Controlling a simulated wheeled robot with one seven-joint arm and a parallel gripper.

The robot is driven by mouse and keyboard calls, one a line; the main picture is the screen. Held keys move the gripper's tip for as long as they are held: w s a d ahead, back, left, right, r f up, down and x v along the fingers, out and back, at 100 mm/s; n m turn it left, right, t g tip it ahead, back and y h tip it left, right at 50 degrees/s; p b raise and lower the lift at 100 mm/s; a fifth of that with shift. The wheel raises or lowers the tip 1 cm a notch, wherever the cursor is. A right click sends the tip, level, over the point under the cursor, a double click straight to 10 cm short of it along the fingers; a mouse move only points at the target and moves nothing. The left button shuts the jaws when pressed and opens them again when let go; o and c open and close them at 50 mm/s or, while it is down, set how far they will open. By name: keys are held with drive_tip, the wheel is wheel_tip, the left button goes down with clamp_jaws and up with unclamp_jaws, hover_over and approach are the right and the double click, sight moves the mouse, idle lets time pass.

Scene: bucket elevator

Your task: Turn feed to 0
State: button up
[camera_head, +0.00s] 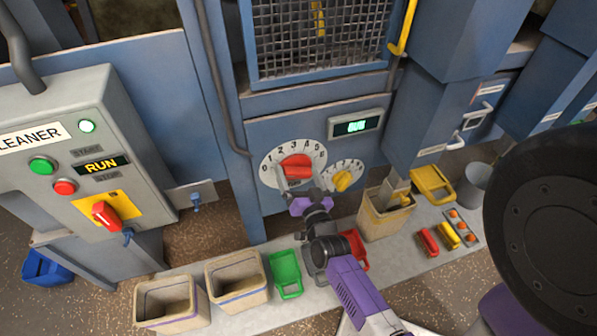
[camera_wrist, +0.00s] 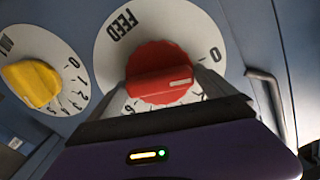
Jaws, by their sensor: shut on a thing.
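The red feed knob (camera_head: 297,166) sits on a white numbered dial (camera_head: 276,158) on the blue machine front. In the wrist view the knob (camera_wrist: 160,70) shows upside down, with the word FEED above it. The white mark on its grip bar points right, a little below the 0 on the dial (camera_wrist: 215,58). My gripper (camera_head: 297,186) reaches the knob from below, and its fingers (camera_wrist: 165,92) are shut on its sides. The fingers hide some of the dial numbers.
A yellow knob (camera_head: 342,181) on a smaller dial sits right beside the feed dial. A small green-lit display (camera_head: 355,126) is above; its digits are unclear. A cleaner control box (camera_head: 95,140) reads RUN at left. Bins (camera_head: 237,281) and a green scoop (camera_head: 286,274) stand below.

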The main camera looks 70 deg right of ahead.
drive_tip(key=shift+n, duration=0.9)
drive_tip(key=o, duration=1)
drive_tip(key=shift+a, duration=0.1)
drive_tip(key=b+v, duration=0.1)
drive_tip(key=v, duration=0.6)
drive_tip(key=shift+s+a, duration=0.25)
